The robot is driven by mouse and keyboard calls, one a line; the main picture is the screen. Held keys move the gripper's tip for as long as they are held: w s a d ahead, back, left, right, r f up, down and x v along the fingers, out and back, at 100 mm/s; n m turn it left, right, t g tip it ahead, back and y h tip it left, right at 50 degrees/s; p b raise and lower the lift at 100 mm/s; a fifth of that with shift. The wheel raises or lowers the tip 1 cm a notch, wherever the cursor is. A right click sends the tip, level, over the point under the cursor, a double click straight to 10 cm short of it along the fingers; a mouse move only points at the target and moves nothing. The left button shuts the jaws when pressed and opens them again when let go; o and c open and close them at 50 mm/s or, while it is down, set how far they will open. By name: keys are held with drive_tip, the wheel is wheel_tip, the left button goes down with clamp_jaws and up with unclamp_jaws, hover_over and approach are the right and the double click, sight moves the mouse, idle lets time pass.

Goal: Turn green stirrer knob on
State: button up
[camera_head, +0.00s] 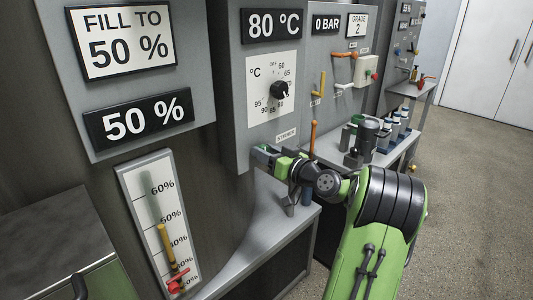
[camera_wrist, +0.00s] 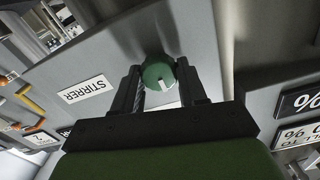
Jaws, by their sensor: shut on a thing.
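The green stirrer knob (camera_wrist: 157,72) is on a grey panel, with a white pointer mark facing the lower edge of the wrist view. The STIRRER label (camera_wrist: 85,88) is beside it, and it also shows in the head view (camera_head: 286,136). My gripper (camera_wrist: 160,82) has one finger on each side of the knob and is shut on it. In the head view my gripper (camera_head: 262,158) reaches to the panel from the right, below the label. It hides most of the knob there.
Above is a black temperature dial (camera_head: 279,91) under an 80 °C display (camera_head: 272,25). An orange lever (camera_head: 312,138) stands close behind my wrist. Dark-topped bottles (camera_head: 391,132) and a motor-like cylinder (camera_head: 367,136) stand on a bench to the right. A level gauge (camera_head: 160,225) is at left.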

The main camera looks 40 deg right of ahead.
drive_tip(key=shift+c, duration=0.3)
drive_tip(key=shift+f+m+p, duration=0.1)
drive_tip(key=shift+m+p, duration=3.4)
drive_tip(key=shift+m, duration=2.6)
drive_tip(key=o, duration=1.1)
drive_tip(key=shift+d, duration=0.1)
drive_tip(key=shift+c, duration=0.2)
drive_tip(key=shift+s, duration=0.1)
